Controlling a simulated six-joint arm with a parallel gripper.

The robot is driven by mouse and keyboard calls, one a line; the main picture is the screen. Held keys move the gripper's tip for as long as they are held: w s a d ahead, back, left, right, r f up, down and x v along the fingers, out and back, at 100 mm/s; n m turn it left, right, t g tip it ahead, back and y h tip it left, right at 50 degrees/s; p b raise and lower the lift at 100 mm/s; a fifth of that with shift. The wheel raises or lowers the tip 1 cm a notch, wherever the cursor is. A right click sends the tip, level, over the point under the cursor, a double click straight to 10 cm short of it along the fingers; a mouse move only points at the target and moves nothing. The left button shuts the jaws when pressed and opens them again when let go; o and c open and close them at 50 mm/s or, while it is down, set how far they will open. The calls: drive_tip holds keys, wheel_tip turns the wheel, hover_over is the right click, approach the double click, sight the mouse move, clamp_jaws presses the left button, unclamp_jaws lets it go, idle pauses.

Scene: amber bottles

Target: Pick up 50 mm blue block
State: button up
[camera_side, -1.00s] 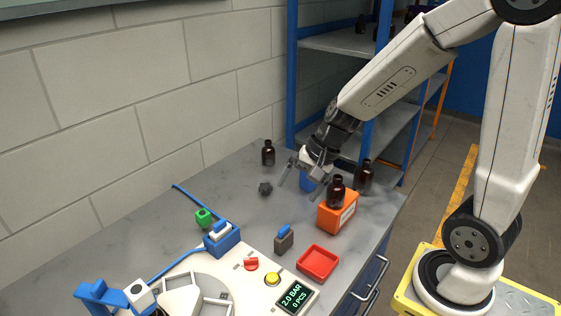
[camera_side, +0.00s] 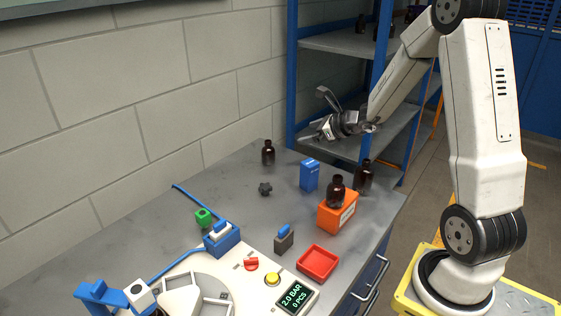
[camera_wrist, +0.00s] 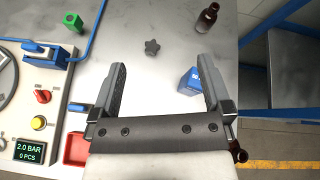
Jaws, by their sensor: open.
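The blue block (camera_side: 310,175), an upright box with white marking, stands on the grey table between two amber bottles in the side view. In the wrist view the blue block (camera_wrist: 189,82) shows between my fingers, close to the right finger, which partly hides it. My gripper (camera_side: 312,115) is open and empty, raised above and behind the block in the side view, clear of it. The fingers of my gripper (camera_wrist: 163,66) are spread wide in the wrist view, with table showing between them.
An amber bottle (camera_side: 337,190) stands on an orange box (camera_side: 338,213) near the block. Other amber bottles (camera_side: 364,176) (camera_side: 268,153) stand either side. A dark knob (camera_side: 265,188), red tray (camera_side: 318,262) and control panel lie nearer. A blue-framed shelf (camera_side: 340,42) rises behind.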

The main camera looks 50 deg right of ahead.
drive_tip(key=s+d+m+h, duration=0.1)
drive_tip(key=d+m+h, duration=0.4)
drive_tip(key=d, duration=0.4)
drive_tip(key=y, duration=0.1)
approach(315, 166)
drive_tip(key=shift+m+t, duration=0.3)
drive_tip(key=shift+m, duration=0.1)
drive_tip(key=x, duration=0.5)
drive_tip(key=shift+s+f, duration=0.25)
drive_tip(key=shift+f, duration=0.1)
drive_tip(key=shift+x, duration=1.35)
drive_tip(key=shift+x, duration=2.55)
drive_tip(key=shift+w+r, duration=0.1)
drive_tip(key=shift+r, duration=0.05)
drive_tip(key=c, duration=1.3)
drive_tip(key=shift+c, duration=0.2)
